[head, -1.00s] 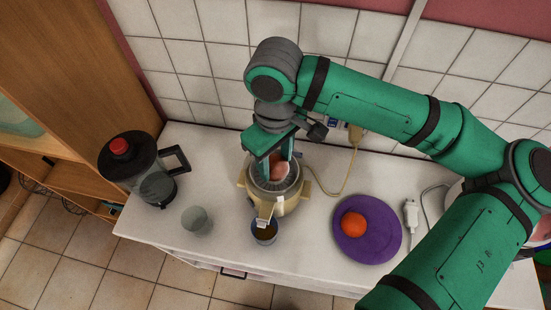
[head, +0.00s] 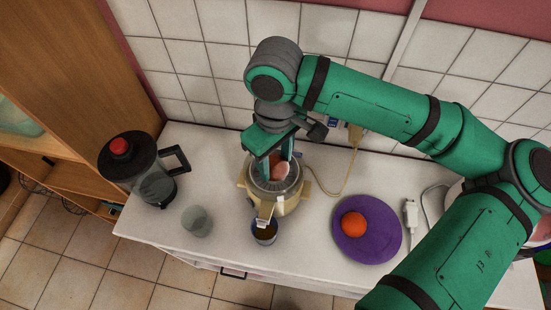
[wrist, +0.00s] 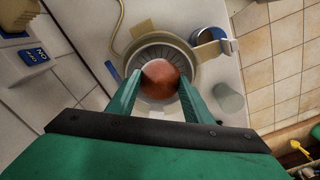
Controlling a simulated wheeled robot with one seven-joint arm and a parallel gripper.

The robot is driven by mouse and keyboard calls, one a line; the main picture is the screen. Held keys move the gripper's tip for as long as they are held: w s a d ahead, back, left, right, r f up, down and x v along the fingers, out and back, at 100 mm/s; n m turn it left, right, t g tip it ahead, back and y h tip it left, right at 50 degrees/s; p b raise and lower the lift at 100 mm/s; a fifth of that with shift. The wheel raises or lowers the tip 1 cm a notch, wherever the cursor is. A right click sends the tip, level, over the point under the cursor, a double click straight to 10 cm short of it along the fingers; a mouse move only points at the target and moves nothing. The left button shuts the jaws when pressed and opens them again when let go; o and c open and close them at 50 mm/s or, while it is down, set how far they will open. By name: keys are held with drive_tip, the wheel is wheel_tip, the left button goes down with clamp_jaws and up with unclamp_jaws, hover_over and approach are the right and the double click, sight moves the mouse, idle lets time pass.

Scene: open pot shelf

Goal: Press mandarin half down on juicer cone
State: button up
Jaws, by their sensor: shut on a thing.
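The mandarin half (head: 279,172) is between the fingers of my gripper (head: 280,165), over the middle of the juicer (head: 287,200). In the wrist view the mandarin half (wrist: 160,79) shows its rounded orange-brown side, with the green fingers of my gripper (wrist: 158,92) on either side. The juicer's grey bowl (wrist: 158,52) surrounds it. The cone is hidden under the fruit, so I cannot see the contact. A small cup (head: 265,233) with dark orange-brown liquid stands under the juicer's spout (head: 265,213).
A purple plate (head: 373,250) holds an orange fruit (head: 353,225) to the right. A clear glass (head: 196,221) and a blender with a red knob (head: 150,175) stand to the left. A cable (head: 340,185) runs behind the juicer to the tiled wall.

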drive_tip(key=shift+r, duration=3.45)
